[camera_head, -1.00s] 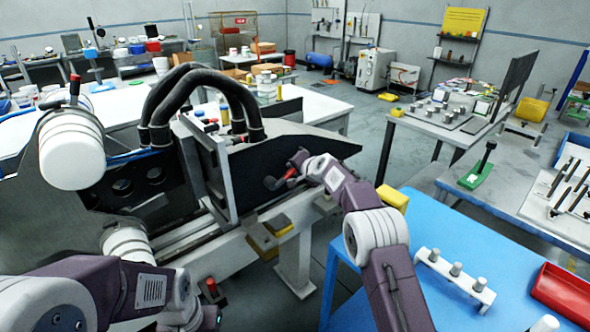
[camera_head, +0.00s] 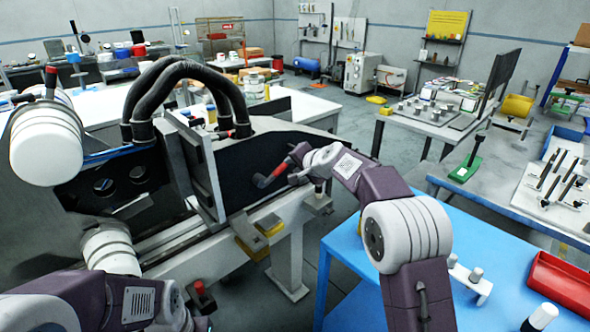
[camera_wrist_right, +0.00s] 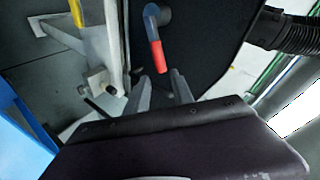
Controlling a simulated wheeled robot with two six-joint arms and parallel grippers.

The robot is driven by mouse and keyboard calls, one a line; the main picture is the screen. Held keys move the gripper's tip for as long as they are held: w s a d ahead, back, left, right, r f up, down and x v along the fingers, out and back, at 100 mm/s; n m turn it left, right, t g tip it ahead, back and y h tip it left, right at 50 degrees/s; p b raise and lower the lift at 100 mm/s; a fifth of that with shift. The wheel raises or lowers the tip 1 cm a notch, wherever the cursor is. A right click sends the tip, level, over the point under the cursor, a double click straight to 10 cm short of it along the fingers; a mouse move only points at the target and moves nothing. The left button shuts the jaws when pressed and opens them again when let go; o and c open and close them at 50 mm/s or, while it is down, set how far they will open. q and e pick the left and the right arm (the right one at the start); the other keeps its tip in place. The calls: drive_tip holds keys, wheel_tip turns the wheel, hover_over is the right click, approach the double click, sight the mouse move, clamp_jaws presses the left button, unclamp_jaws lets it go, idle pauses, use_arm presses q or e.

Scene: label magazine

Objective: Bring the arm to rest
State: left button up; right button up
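My right gripper (camera_head: 297,177) is in front of the dark side panel of the machine, close to a lever with a red handle (camera_head: 276,170). In the right wrist view its two fingers (camera_wrist_right: 160,92) are apart with nothing between them. The red handle (camera_wrist_right: 158,56) lies just beyond the fingertips there, with a visible gap. My left arm (camera_head: 125,302) is low at the left in the head view; its gripper is cut off by the bottom edge.
The machine (camera_head: 205,165) with black hoses fills the left and middle. A blue table (camera_head: 440,235) at the right holds a white rack (camera_head: 470,281) and a red tray (camera_head: 562,283), close to my right arm. Grey floor shows between machine and table.

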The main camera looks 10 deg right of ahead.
drive_tip(key=shift+s+d+r, duration=0.1)
drive_tip(key=shift+r, duration=0.1)
drive_tip(key=s+d+r+p, duration=0.2)
drive_tip(key=s+r+p, duration=0.1)
drive_tip(key=r+p, duration=0.4)
drive_tip(key=s+d+f+n+g+h+p, duration=0.1)
drive_tip(key=s+f, duration=0.4)
drive_tip(key=s, duration=0.7)
drive_tip(key=s+d+f+n+g+h+p, duration=0.1)
drive_tip(key=s+d+f+n+g, duration=0.3)
drive_tip(key=s, duration=0.8)
drive_tip(key=s+d+f+n+g+h+p, duration=0.2)
drive_tip(key=s+f, duration=0.5)
drive_tip(key=s, duration=0.6)
drive_tip(key=n+g, duration=0.1)
drive_tip(key=g, duration=0.1)
drive_tip(key=shift+d+f+g+p, duration=0.25)
drive_tip(key=shift+f+g+p, duration=0.05)
drive_tip(key=shift+f+g, duration=0.1)
